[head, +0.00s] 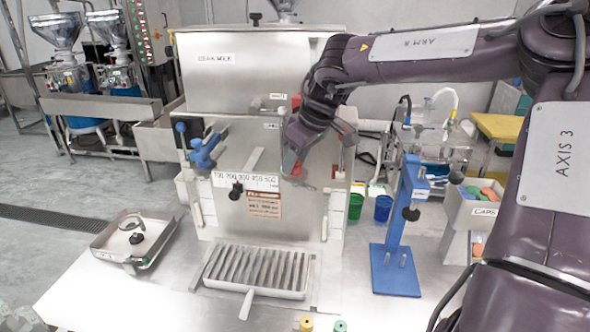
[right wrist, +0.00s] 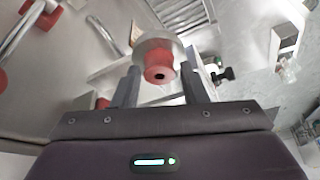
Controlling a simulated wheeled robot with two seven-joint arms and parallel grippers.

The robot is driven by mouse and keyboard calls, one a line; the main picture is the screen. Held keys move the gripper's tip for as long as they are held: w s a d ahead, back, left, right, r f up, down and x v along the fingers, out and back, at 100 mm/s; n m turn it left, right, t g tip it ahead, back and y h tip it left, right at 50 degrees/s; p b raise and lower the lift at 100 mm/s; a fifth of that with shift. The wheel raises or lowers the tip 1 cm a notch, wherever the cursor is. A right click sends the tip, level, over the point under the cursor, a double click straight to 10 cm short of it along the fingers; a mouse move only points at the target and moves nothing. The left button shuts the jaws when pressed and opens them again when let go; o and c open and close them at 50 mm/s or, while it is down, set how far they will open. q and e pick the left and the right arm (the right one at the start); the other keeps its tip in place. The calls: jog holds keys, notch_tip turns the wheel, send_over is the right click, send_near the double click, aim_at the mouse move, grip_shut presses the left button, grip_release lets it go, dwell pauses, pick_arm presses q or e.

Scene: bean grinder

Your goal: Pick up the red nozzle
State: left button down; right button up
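The red nozzle (right wrist: 159,73) shows in the right wrist view as a short red cylinder with a dark hole, in front of a pale grey round collar. My right gripper (right wrist: 162,84) is open, with one finger on each side of the nozzle and visible gaps between. In the head view my right gripper (head: 297,165) is at the front of the steel machine (head: 245,150), above the slatted tray. A red patch (head: 291,168) shows there, but the gripper partly hides it. My left gripper is not in view.
A slatted tray (head: 256,271) sits below the machine front. A blue stand (head: 395,269), a green cup (head: 356,206) and a caps bin (head: 474,214) are on the right. A steel pan (head: 133,239) is on the left. The table front centre-left is mostly clear.

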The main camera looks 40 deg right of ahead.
jog(key=c, duration=0.7)
jog(key=shift+o, duration=0.2)
